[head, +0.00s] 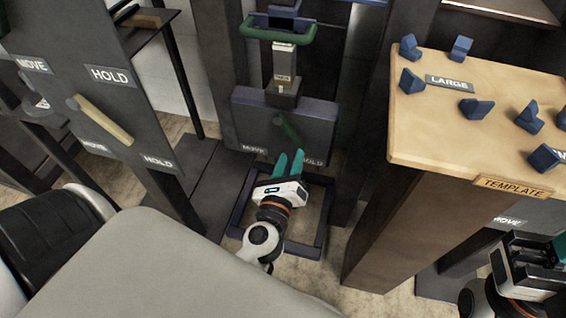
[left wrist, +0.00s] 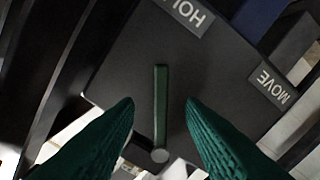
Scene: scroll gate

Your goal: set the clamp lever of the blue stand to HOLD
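The blue stand (head: 233,215) has a dark panel with a navy edge. The panel carries a MOVE label (head: 253,149) at lower left and a HOLD label (head: 312,161) at lower right. Its green clamp lever (head: 290,128) slants down and right, toward the HOLD side. In the left wrist view the lever (left wrist: 160,100) runs up from a round grey pivot, pointing nearer HOLD than MOVE. My left gripper (head: 289,162) is open in front of the panel, teal fingers apart on either side of the lever's line, with visible gaps. My right gripper (head: 540,257) is at lower right, its fingertips partly cut off.
A wooden template table (head: 430,135) with several blue blocks stands to the right. Another dark stand (head: 140,60) with a pale lever (head: 105,120) is on the left. A green handle loop (head: 280,34) sits above the blue stand's panel.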

